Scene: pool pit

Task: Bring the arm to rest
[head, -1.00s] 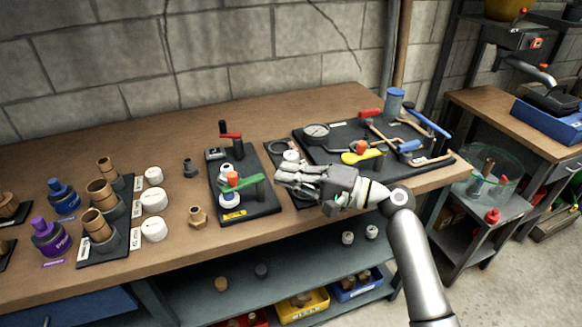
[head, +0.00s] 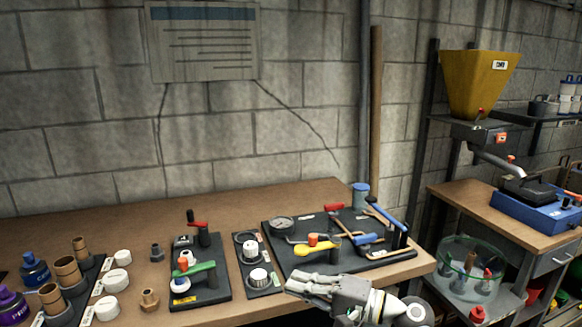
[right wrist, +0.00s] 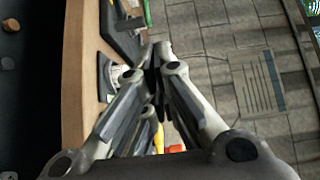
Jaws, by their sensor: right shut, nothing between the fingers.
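My right gripper (head: 312,284) is shut and empty. In the head view it is at the bottom, in front of the bench's near edge and just below the black tool board (head: 345,262). Its arm bends down out of the picture at the lower right. The right wrist view shows its fingers (right wrist: 158,62) drawn together with nothing held between them, the bench edge to their left and the block wall beyond. My left gripper is in neither view.
The wooden bench (head: 130,235) carries a black plate with a green-handled valve (head: 195,268), a small plate with white fittings (head: 258,277), pipe fittings and white caps (head: 110,308). At right stand a glass bowl (head: 470,265), a blue device (head: 535,210) and a yellow hopper (head: 478,80).

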